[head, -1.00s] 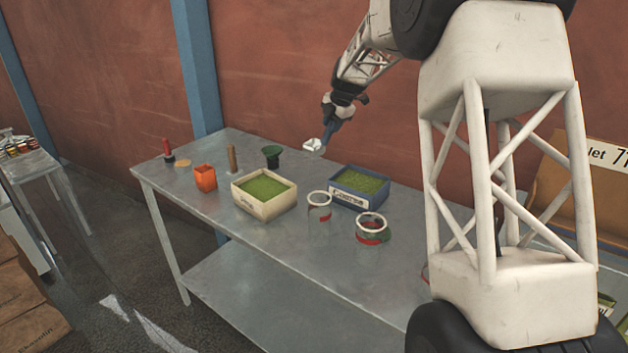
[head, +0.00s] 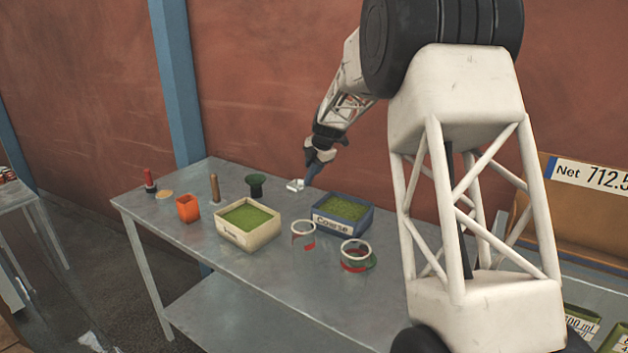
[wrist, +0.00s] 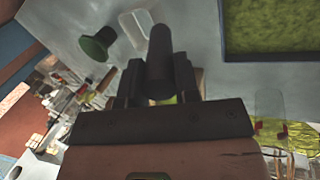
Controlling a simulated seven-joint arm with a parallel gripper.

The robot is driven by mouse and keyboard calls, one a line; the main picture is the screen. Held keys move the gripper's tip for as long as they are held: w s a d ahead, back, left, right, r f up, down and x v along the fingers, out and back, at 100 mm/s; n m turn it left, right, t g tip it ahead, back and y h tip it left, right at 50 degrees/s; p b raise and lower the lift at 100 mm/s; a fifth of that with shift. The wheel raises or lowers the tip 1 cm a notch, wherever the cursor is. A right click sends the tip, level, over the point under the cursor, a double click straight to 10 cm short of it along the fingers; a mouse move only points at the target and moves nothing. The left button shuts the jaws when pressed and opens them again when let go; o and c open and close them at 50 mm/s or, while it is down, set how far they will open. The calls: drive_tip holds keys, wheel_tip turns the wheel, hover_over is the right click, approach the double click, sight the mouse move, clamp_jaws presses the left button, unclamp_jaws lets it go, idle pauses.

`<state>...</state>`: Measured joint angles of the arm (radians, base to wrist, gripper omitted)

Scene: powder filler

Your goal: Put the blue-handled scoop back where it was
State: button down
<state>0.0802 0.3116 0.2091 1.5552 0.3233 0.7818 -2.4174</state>
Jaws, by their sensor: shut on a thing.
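The blue-handled scoop (head: 296,185) has a pale, clear-looking bowl. My gripper (head: 317,158) is shut on its handle, which points up into the jaws. In the wrist view the handle (wrist: 160,60) stands between the two fingers and the clear bowl (wrist: 134,27) shows beyond them. The bowl is close to the table's back part, right of the dark green funnel-like piece (head: 256,184) and behind the blue Coarse tray (head: 343,207). I cannot tell whether the bowl touches the table.
A cream tray of green powder (head: 248,228), an orange cup (head: 188,208), a brown stick (head: 214,188) and a red-handled tool (head: 149,180) stand to the left. Two clear jars (head: 303,238) (head: 356,258) stand in front of the Coarse tray. The table's left front is bare.

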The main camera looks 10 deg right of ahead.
drive_tip(key=shift+f, duration=2.6)
drive_tip(key=c, duration=0.8)
unclamp_jaws()
drive_tip(key=shift+c, duration=0.2)
drive_tip(key=v, duration=1.2)
